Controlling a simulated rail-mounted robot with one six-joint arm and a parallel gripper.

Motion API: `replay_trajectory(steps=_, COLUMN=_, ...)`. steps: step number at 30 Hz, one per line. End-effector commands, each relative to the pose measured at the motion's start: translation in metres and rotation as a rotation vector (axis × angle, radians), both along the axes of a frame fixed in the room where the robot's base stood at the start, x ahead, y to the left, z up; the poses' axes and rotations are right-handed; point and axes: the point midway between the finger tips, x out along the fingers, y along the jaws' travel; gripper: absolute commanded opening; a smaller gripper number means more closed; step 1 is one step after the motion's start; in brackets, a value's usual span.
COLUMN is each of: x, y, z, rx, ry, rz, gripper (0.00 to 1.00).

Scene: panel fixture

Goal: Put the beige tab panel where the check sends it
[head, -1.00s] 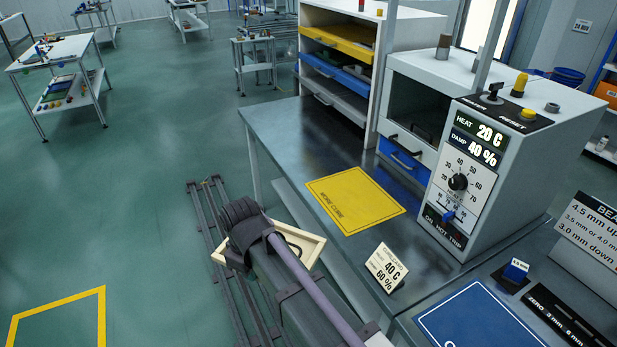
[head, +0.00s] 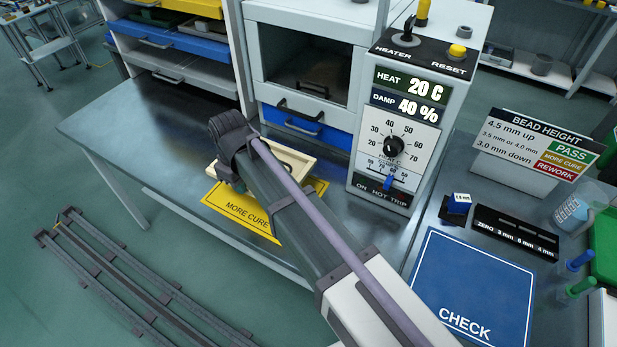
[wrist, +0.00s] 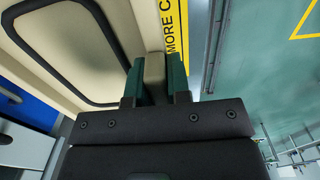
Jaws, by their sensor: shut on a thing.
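The beige tab panel (head: 290,158) is a shallow beige frame, partly hidden behind my arm in the head view. In the wrist view the panel (wrist: 75,50) shows a black bead looping around its face. My gripper (wrist: 154,80) has its teal fingers closed on the panel's beige tab (wrist: 154,68). The panel is over the yellow MORE CURE mat (head: 238,214); I cannot tell whether it touches it. The blue CHECK mat (head: 470,285) lies bare at the right. The BEAD HEIGHT sign (head: 540,140) lists 4.5 mm up PASS, 3.5 or 4.0 mm MORE CURE, 3.0 mm down REWORK.
The oven box (head: 395,120) reads HEAT 20 C and DAMP 40 %, with a dial and HEATER and RESET controls. An open chamber (head: 312,70) and a drawer shelf (head: 170,50) stand behind the mat.

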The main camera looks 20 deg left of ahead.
Motion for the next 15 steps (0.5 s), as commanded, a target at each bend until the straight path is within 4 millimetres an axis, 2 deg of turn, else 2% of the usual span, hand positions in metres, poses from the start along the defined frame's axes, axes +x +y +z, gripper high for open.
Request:
replay_trajectory(steps=5, x=0.000, y=0.002, z=-0.007, rx=0.000, ry=0.000, rz=0.000, gripper=0.00)
replay_trajectory(steps=12, x=0.000, y=0.002, z=-0.064, rx=0.000, ry=0.000, rz=0.000, gripper=0.00)
replay_trajectory(steps=15, x=0.000, y=0.002, z=-0.068, rx=0.000, ry=0.000, rz=0.000, gripper=0.00)
